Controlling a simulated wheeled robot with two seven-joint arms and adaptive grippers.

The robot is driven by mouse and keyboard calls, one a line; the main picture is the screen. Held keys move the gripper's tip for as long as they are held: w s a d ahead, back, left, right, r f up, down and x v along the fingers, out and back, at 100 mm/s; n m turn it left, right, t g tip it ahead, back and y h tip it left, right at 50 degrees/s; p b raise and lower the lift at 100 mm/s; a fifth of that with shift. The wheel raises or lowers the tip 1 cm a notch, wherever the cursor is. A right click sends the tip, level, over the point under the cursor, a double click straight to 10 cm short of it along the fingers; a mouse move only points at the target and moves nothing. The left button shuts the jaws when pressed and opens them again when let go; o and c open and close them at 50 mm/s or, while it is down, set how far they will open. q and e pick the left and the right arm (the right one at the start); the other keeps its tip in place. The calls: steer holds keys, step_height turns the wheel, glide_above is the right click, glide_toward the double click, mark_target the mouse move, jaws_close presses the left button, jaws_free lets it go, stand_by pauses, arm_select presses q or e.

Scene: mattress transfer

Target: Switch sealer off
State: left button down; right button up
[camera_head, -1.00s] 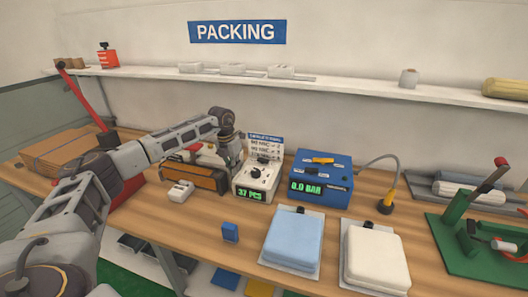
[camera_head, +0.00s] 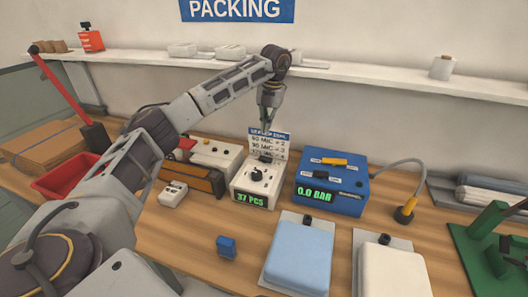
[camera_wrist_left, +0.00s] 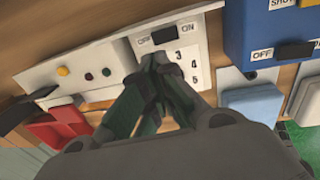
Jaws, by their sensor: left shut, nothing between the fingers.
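The white box (camera_head: 243,191) with a dial and a green "37 PCS" display sits on the bench, left of a blue box. A card with a "dial" list stands at its back. In the left wrist view the box shows a dark switch (camera_wrist_left: 166,36) between OFF and ON; I cannot tell which way it is set. The numbers 3, 4 and 5 show below; the dial knob is hidden by my fingers. My left gripper (camera_head: 267,122) is above the box, overlapping the card in the head view. Its fingers (camera_wrist_left: 160,64) are shut and empty. My right gripper is out of view.
The blue box (camera_head: 332,190) reads "0.0 BAR". A white box with buttons (camera_head: 215,152) and a small grey device (camera_head: 172,194) lie left. A red tray (camera_head: 62,178), blue pad (camera_head: 298,257) and white pad (camera_head: 394,268) are around. A wall shelf (camera_head: 350,66) runs behind.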

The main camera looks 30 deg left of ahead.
mark_target(261, 159)
arm_select(q)
steer(key=shift+r, duration=0.1)
stand_by(0.3)
steer(key=shift+s+a+f, duration=0.1)
steer(key=shift+a+f, duration=0.2)
steer(key=shift+f, duration=2.05)
steer(key=shift+s+a+f, duration=0.1)
steer(key=shift+a+f, duration=0.15)
steer(key=shift+f, duration=2.05)
steer(key=shift+a+f, duration=0.3)
steer(key=shift+f, duration=2.05)
steer(key=shift+f, duration=0.1)
